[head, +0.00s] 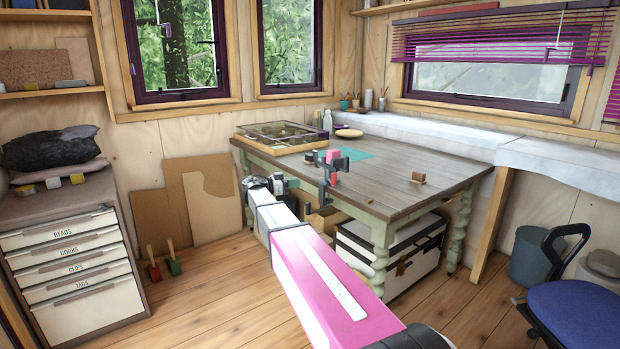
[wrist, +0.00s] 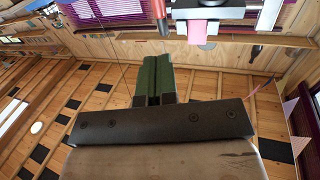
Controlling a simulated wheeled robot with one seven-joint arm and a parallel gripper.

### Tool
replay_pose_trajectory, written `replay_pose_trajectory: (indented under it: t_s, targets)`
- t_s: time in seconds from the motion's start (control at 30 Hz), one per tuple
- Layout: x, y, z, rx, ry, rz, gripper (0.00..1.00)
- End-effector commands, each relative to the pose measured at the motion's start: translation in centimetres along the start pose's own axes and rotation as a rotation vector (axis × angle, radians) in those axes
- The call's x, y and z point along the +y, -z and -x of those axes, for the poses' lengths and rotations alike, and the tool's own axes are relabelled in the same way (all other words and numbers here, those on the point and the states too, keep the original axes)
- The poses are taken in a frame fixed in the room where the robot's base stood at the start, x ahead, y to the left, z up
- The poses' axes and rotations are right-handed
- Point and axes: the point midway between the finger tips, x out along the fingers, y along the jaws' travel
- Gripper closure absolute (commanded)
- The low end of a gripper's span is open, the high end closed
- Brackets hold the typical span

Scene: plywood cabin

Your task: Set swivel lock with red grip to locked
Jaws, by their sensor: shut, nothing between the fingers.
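In the wrist view the green fingers of my gripper (wrist: 157,66) are together, with nothing between them. A red rod-like piece (wrist: 159,14), perhaps the red grip, hangs at the top edge, apart from the fingertips. In the head view a dark fitting (head: 323,189) with a reddish-pink piece (head: 333,157) stands at the table's near edge. My gripper (head: 282,185) is just left of it. I cannot tell the lock's position.
The grey-brown table (head: 390,165) carries a framed case (head: 280,138), a teal mat (head: 352,153) and a small brown block (head: 417,177). A white storage box (head: 385,262) sits beneath. A blue chair (head: 575,305) stands at the right. The floor at the left is mostly clear.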

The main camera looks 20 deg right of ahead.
Motion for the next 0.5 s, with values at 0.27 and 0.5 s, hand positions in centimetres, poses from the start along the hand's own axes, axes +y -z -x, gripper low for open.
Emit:
replay_pose_trajectory:
  t_s: [0.27, 0.5]
  targets:
    - [0.5, 0.0, -1.9, 0.000, -0.018, 0.000, 1.00]
    - [0.5, 0.0, -6.2, 0.000, -0.019, 0.000, 1.00]
